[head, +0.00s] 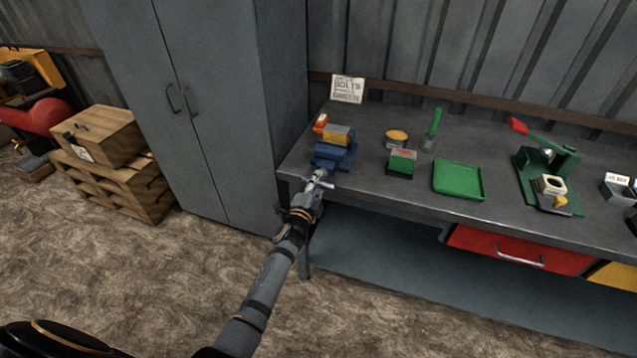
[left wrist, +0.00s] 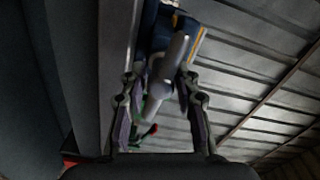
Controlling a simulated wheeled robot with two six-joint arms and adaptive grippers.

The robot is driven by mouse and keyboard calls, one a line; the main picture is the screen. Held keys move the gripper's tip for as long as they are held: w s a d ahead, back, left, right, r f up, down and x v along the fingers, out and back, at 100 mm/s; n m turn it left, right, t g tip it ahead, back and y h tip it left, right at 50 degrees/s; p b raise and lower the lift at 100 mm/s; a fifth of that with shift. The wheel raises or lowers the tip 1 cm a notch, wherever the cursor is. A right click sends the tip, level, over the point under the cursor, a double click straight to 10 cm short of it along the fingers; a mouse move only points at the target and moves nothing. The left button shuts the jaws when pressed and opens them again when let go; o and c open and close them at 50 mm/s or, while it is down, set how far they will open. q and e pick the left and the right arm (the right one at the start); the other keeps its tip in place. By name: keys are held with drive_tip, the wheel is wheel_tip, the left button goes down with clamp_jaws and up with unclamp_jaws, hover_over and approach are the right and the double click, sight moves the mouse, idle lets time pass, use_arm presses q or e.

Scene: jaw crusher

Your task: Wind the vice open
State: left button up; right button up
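The blue vice (head: 333,157) sits at the front left corner of the workbench, with a yellow-orange block at its top. My left gripper (head: 318,183) is in front of the vice at the bench edge, at the vice's handle. In the left wrist view, a grey metal bar (left wrist: 168,68), seemingly the vice handle, lies between the two fingers of my left gripper (left wrist: 160,85). Gaps show beside the bar, so the fingers look open around it. Part of the blue vice body (left wrist: 160,25) shows behind the bar. My right gripper is not in view.
The workbench (head: 300,158) also bears an orange item (head: 321,122), a round tin (head: 396,138), a green box (head: 402,162), a green tray (head: 458,180) and a green lever press (head: 545,165). A grey cabinet (head: 215,110) stands close to the left. Open floor lies in front.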

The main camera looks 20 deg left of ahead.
use_arm(q)
drive_tip(key=shift+o, duration=0.9)
drive_tip(key=s, duration=1.2)
drive_tip(key=shift+a, duration=0.2)
